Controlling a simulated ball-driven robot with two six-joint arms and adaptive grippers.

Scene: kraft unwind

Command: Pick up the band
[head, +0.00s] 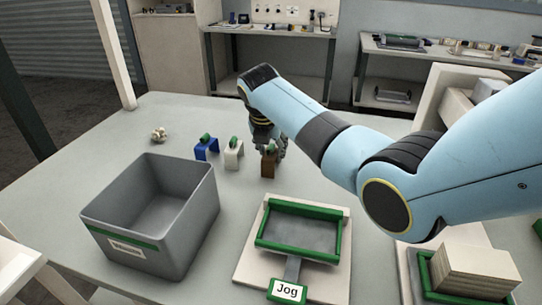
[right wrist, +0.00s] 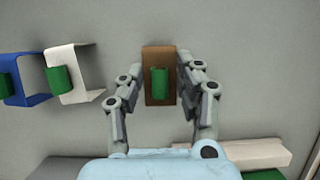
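A brown kraft band (head: 268,169) with a green tab stands on the table, below my right gripper (head: 274,146). In the right wrist view the brown band (right wrist: 160,92) lies between the two fingertips of the right gripper (right wrist: 160,75). The fingers straddle it closely, with a thin gap at the left finger; contact on the right side is hard to tell. A white band (head: 233,157) and a blue band (head: 206,150), each with a green tab, stand to its left. My left gripper is not in view.
A grey labelled bin (head: 190,232) stands at the left front. A green-rimmed tray marked Jog (head: 301,205) lies in front of the bands. A stack of cream sheets (head: 475,273) is at the right front. A small pale crumpled clump (head: 158,135) lies behind the bin.

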